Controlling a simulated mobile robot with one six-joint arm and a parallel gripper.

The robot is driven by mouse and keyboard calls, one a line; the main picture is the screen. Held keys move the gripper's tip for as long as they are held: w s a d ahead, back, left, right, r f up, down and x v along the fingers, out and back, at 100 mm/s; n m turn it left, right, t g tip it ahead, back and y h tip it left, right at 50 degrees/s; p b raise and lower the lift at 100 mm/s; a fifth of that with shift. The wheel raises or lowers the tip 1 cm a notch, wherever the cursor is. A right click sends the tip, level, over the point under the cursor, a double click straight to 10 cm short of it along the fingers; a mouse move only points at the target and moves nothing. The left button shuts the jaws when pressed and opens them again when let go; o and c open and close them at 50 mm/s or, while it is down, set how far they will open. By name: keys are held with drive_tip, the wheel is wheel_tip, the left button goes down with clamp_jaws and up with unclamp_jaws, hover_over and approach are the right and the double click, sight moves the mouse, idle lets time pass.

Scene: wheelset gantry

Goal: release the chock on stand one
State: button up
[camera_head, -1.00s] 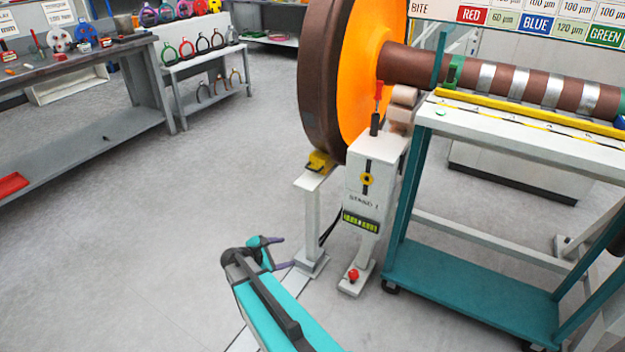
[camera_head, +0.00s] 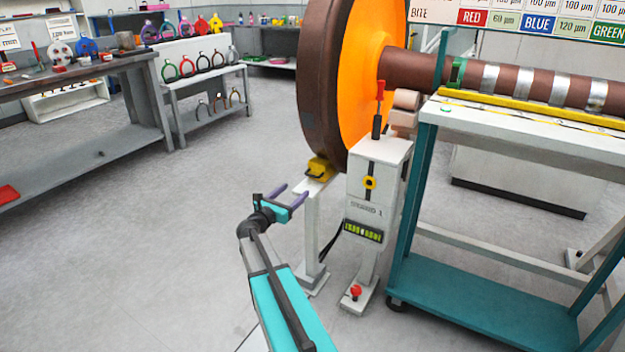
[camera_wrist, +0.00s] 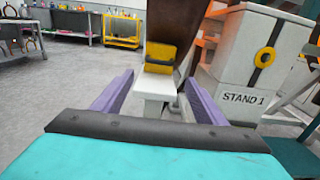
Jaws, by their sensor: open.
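The yellow chock (camera_head: 318,169) sits on top of a narrow white post (camera_head: 311,225), at the foot of the big brown and orange wheel (camera_head: 325,80). Stand one (camera_head: 375,190) is a white box labelled STAND 1, just right of the post. My gripper (camera_head: 281,198) is open and empty, its purple fingers pointing at the chock from the left and a little below it. In the wrist view the chock (camera_wrist: 160,58) lies ahead, between and beyond the two fingers (camera_wrist: 158,92), with a visible gap.
A teal and white cart (camera_head: 490,295) stands right of stand one. A red-handled lever (camera_head: 379,100) rises from the stand top, and a red knob (camera_head: 355,291) is on its foot. A shelf of rings (camera_head: 205,85) is at the back left.

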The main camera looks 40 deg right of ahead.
sight(312, 176)
drive_tip(key=shift+d, duration=0.15)
drive_tip(key=shift+b+x, duration=0.7)
drive_tip(key=shift+x, duration=6.05)
drive_tip(key=shift+c, duration=0.5)
